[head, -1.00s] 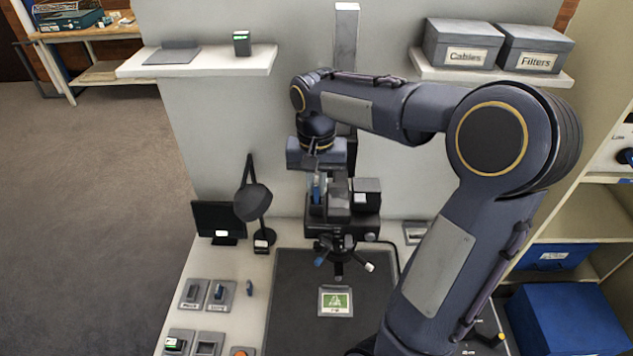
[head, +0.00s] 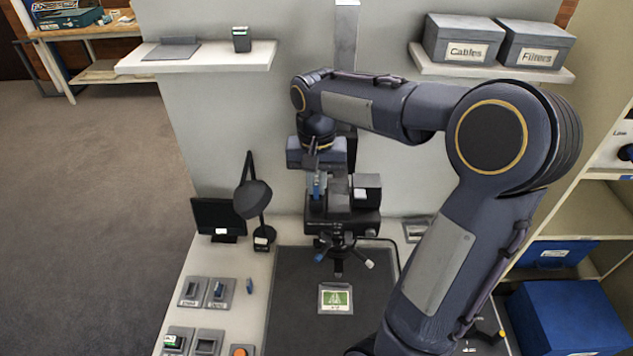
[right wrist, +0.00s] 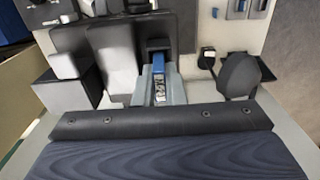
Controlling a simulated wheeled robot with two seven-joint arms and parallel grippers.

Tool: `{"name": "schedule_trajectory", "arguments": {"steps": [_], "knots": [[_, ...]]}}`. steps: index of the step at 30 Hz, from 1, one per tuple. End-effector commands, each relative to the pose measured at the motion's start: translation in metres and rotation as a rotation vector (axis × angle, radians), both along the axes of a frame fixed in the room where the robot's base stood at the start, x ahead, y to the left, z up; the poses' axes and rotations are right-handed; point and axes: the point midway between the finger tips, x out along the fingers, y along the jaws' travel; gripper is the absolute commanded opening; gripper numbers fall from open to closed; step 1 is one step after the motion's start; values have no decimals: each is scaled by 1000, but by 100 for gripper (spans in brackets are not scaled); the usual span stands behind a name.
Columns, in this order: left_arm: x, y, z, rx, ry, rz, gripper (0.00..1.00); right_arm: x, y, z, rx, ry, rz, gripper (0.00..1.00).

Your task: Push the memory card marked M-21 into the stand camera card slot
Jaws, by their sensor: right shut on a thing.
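My right gripper (head: 317,190) points down over the dark stand camera (head: 343,214), at its left side. It is shut on a blue memory card (right wrist: 158,62); the card's white label (right wrist: 160,90) shows between the fingers in the right wrist view, partly hidden and too small to read surely. The stand camera's dark bodies (right wrist: 118,60) stand left of the fingers in that view. The card's far end is close to a dark part of the camera; I cannot tell whether it is in the slot. My left gripper is out of view.
A black lamp (head: 253,200) and small monitor (head: 218,216) stand left of the camera. Grey trays with small parts (head: 193,292) lie at the front left. A green-pictured card (head: 335,299) lies on the dark mat (head: 290,325). Shelf boxes (head: 464,40) are at upper right.

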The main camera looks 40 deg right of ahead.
Motion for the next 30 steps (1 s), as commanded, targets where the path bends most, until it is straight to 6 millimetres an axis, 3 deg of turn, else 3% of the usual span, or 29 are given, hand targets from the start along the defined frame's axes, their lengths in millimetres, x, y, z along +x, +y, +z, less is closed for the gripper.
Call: {"name": "schedule_trajectory", "arguments": {"steps": [14,15,18,30], "knots": [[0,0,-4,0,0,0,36,-3,1,-11,5,18,0,0],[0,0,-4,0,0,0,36,-3,1,-11,5,18,-1,14],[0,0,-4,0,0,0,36,-3,1,-12,5,18,-1,27],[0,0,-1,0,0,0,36,-3,1,-8,5,20,-3,29]]}}
